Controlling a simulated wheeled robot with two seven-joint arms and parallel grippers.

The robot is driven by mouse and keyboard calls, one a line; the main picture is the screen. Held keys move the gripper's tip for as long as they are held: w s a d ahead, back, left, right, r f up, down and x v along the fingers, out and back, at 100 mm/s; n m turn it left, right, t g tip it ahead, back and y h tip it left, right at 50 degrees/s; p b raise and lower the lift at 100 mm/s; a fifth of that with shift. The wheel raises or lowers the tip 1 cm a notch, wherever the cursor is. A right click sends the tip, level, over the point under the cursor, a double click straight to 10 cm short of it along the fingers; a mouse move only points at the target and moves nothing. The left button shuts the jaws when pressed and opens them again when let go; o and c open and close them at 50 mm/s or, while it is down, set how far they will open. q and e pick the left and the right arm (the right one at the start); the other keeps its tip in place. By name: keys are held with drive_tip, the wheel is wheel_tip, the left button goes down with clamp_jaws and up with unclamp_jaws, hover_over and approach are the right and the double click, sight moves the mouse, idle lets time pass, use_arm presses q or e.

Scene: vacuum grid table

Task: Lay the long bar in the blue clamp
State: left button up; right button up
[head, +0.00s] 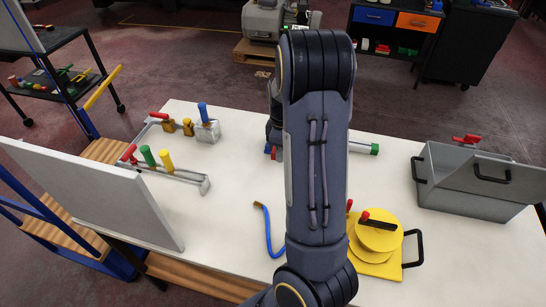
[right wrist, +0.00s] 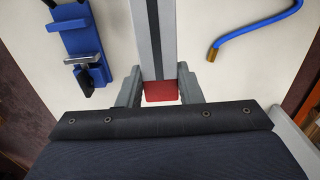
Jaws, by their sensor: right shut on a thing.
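The long bar (right wrist: 148,40) is grey with a dark stripe and a red end (right wrist: 161,91). In the right wrist view my right gripper (right wrist: 160,84) is shut around the bar near that end. The blue clamp (right wrist: 82,38) stands to the left of the bar, apart from it, with a black-and-metal latch. In the head view my right arm covers the middle of the table and most of the bar. A grey bar length with a green end (head: 375,149) shows right of the arm. Whether the bar touches the table cannot be told. My left gripper is not in view.
A blue hose (head: 268,230) lies on the white table (head: 215,225), also in the right wrist view (right wrist: 255,32). Hand clamps with coloured handles (head: 165,168) lie left. Yellow discs (head: 378,235) and an open grey box (head: 460,200) stand right. A white panel (head: 90,195) rises at front left.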

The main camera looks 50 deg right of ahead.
drive_tip(key=shift+r, duration=2.1)
